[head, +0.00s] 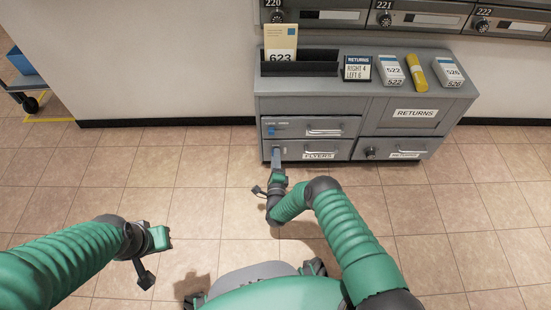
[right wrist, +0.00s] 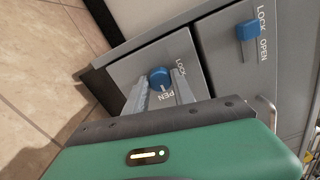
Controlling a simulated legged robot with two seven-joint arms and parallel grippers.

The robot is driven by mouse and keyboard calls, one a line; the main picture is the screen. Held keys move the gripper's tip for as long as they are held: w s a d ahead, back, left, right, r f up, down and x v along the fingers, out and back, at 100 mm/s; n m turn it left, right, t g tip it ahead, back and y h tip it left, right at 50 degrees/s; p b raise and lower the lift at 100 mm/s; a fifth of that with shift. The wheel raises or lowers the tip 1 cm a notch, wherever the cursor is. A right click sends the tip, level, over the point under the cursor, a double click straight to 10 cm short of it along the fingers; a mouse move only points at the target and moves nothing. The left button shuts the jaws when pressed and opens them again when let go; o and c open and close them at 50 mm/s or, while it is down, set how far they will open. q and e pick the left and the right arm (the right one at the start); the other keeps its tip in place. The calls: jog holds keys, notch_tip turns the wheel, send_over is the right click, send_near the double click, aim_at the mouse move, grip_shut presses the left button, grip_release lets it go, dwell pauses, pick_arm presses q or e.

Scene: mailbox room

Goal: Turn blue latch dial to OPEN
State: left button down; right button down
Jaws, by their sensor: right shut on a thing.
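A round blue latch dial (right wrist: 160,77) is on the grey face of the lower left drawer, labelled FLYERS (head: 318,156). In the right wrist view the dial sits between my right gripper's fingers (right wrist: 161,94), which are closed on it. In the head view my right gripper (head: 277,158) reaches to this drawer's left end and hides most of the dial. My left gripper (head: 163,238) hangs over the floor, away from the cabinet; its jaw opening is unclear.
A second blue latch (right wrist: 246,29) is on the upper drawer. The cabinet (head: 400,92) also has a lower right drawer with a dark dial (head: 370,153). The tiled floor (head: 470,200) is clear.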

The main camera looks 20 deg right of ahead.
jog(key=c, duration=1.2)
grip_release()
jog(key=shift+s+d+f, duration=0.1)
jog(key=shift+d+f, duration=0.1)
jog(key=shift+f, duration=0.05)
jog(key=shift+o, duration=0.7)
jog(key=shift+a+r, duration=0.1)
jog(key=p+v, duration=0.4)
jog(key=v, duration=0.3)
jog(key=shift+s+p, duration=0.2)
jog(key=shift+p, duration=0.1)
jog(key=shift+a, duration=0.1)
